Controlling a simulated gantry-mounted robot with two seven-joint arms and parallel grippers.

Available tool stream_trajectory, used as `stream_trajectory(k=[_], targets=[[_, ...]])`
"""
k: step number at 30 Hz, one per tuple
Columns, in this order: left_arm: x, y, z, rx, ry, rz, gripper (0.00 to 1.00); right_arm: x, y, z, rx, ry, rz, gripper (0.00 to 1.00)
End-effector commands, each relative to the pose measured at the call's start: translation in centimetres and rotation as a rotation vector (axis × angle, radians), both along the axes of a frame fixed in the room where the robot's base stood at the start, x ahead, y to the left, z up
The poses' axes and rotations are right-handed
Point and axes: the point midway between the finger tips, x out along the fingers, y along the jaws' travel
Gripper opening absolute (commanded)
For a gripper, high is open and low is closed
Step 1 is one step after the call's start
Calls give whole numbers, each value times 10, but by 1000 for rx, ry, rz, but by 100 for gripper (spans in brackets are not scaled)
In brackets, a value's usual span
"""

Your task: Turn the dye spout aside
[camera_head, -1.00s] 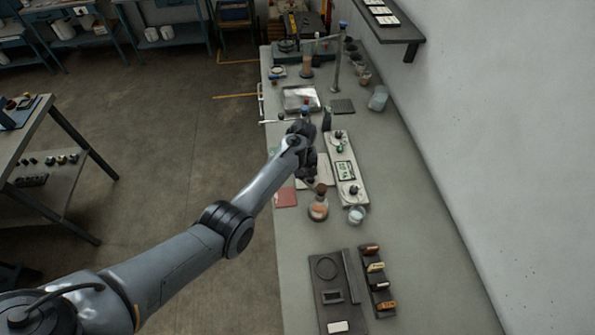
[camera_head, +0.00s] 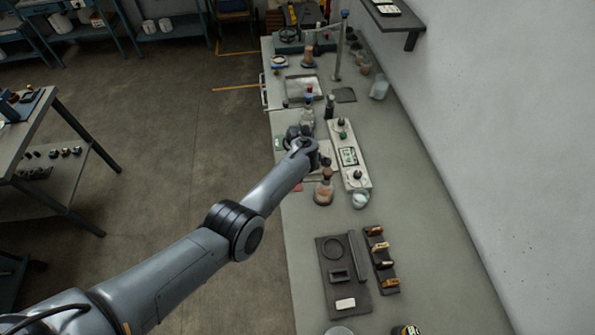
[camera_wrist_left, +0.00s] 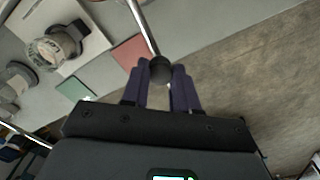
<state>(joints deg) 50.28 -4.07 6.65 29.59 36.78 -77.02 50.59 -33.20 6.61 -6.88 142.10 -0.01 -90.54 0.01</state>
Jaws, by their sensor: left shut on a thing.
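In the left wrist view, a thin shiny metal rod (camera_wrist_left: 143,25), which looks like the spout's arm, comes down from the top edge and ends in a black ball knob (camera_wrist_left: 160,70). My left gripper (camera_wrist_left: 162,84) is shut on this knob, one finger on each side. The rod's other end is out of that view. In the head view my left arm reaches over the bench, and its wrist hides the fingers and the knob. A flask with a dark stopper (camera_head: 324,188) stands just in front of the wrist. My right gripper is not in view.
A long white panel (camera_head: 350,158) lies right of my wrist, with a small glass vessel (camera_head: 360,200) near it. A clear flask (camera_head: 307,116) and a metal tray (camera_head: 302,88) stand beyond. A tall stand (camera_head: 339,50) rises farther back.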

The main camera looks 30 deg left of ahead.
Motion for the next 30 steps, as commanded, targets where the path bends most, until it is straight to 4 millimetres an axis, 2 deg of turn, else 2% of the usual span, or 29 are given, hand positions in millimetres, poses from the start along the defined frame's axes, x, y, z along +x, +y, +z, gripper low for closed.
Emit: stream_trajectory(k=[9, 23, 24, 29, 30], targets=[[-4, -4, 0, -1, 1, 103, 0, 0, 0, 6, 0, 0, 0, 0], [-5, -5, 0, -1, 1, 120, 0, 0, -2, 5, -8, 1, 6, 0], [-5, -5, 0, -1, 2, 120, 30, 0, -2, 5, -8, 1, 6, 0], [-5, -5, 0, -1, 1, 119, 55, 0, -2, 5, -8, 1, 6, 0], [-5, -5, 0, -1, 1, 119, 55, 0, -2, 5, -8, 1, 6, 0]])
